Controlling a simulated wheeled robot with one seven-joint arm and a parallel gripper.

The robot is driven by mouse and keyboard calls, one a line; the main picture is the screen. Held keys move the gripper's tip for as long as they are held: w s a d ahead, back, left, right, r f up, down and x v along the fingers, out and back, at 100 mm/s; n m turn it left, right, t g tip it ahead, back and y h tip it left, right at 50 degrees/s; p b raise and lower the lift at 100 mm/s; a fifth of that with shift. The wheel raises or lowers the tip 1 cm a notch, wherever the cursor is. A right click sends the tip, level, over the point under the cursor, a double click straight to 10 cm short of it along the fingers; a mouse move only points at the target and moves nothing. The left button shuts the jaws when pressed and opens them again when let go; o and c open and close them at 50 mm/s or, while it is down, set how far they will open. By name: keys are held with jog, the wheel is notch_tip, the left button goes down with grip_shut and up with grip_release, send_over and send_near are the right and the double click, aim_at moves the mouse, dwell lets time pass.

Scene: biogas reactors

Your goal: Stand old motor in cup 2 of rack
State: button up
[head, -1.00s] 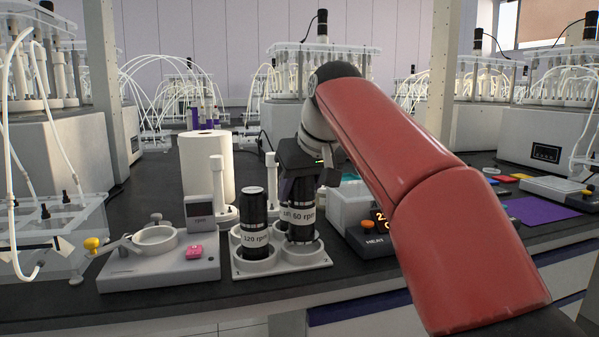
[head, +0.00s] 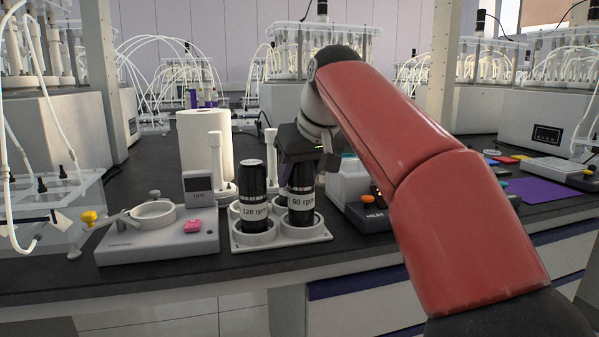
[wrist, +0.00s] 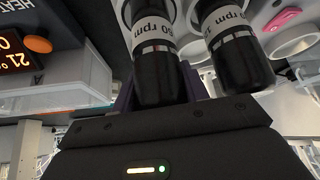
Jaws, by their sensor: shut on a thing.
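My gripper (head: 302,174) is shut on a black cylindrical motor labelled "60 rpm" (head: 300,201). It holds the motor by its upper part, roughly upright. The motor's lower end is inside the front right cup (head: 302,231) of the pale grey rack (head: 323,238); whether it touches the cup floor is hidden. A similar black motor labelled "120 rpm" (head: 254,212) stands in the cup to the left. In the wrist view, the 60 rpm motor (wrist: 157,68) is between the fingers, with the 120 rpm motor (wrist: 236,60) close beside it.
A stirrer-like device (head: 150,243) with a ring and pink button stands left of the rack. A heater box (head: 372,219) stands close on the right. A white paper roll (head: 203,150) and white posts (head: 216,165) are behind. The bench's front edge is near.

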jog(key=shift+f, duration=0.3)
jog(key=o, duration=1.5)
jog(key=p+v, duration=0.1)
jog(key=v, duration=0.6)
jog(key=s+d+f+m+h, duration=0.2)
jog(key=s+d+f+m, duration=0.1)
jog(key=s+d+f, duration=0.6)
jog(key=s+d+f+m, duration=0.1)
jog(key=s+f, duration=0.4)
jog(key=f, duration=0.2)
jog(key=s+d+f, duration=0.2)
jog(key=s+f, duration=0.3)
jog(key=f, duration=0.2)
jog(key=s+d+f+m+h, duration=0.1)
jog(key=s+d+f, duration=0.1)
jog(key=s+f, duration=0.3)
notch_tip(320, 180, down, 2)
jog(key=shift+s+d+f+m, duration=0.1)
jog(key=shift+d+m, duration=0.1)
jog(key=shift+m, duration=0.1)
